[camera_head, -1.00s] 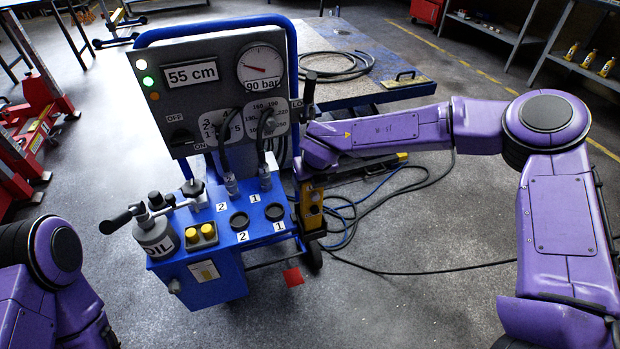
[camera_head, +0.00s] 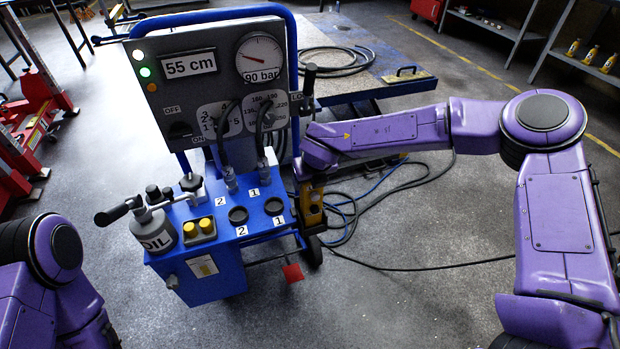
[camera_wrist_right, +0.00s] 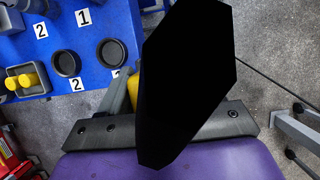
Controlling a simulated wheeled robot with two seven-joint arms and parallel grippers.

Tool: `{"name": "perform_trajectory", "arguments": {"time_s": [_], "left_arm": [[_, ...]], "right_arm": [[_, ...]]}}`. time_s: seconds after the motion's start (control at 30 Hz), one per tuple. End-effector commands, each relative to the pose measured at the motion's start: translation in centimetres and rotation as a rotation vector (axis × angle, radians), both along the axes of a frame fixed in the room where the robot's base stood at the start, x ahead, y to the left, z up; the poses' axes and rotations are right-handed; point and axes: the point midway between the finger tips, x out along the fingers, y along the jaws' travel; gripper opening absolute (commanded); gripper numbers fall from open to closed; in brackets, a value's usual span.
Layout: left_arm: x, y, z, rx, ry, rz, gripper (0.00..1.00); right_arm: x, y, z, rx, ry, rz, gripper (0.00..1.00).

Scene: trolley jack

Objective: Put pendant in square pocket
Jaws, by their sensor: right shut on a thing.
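A small yellow box with dark round spots (camera_head: 312,208), which looks like the pendant, is at my right gripper (camera_head: 309,186), just off the right side of the blue trolley. The gripper is shut on it; the fingertips are hard to make out. In the right wrist view, a large black shape (camera_wrist_right: 186,85) hides the middle, with a bit of yellow (camera_wrist_right: 133,86) beside it. My left gripper is out of view.
A grey control panel (camera_head: 208,105) with a gauge stands upright at the trolley's back. An oil can (camera_head: 153,230) with a lever is at its left. A blue platform (camera_head: 385,90) is behind.

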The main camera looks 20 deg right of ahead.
Motion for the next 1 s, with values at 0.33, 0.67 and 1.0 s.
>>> {"name": "perform_trajectory", "arguments": {"time_s": [0.33, 0.67, 1.0], "left_arm": [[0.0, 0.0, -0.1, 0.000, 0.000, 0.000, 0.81], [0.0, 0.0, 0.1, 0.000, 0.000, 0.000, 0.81], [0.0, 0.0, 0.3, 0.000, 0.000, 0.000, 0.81]], "right_arm": [[0.0, 0.0, -0.1, 0.000, -0.001, 0.000, 0.94], [-1.4, 0.0, 3.5, 0.002, -0.005, 0.001, 0.94], [-4.0, -0.1, 9.3, 0.001, -0.003, 0.000, 0.94]]}}
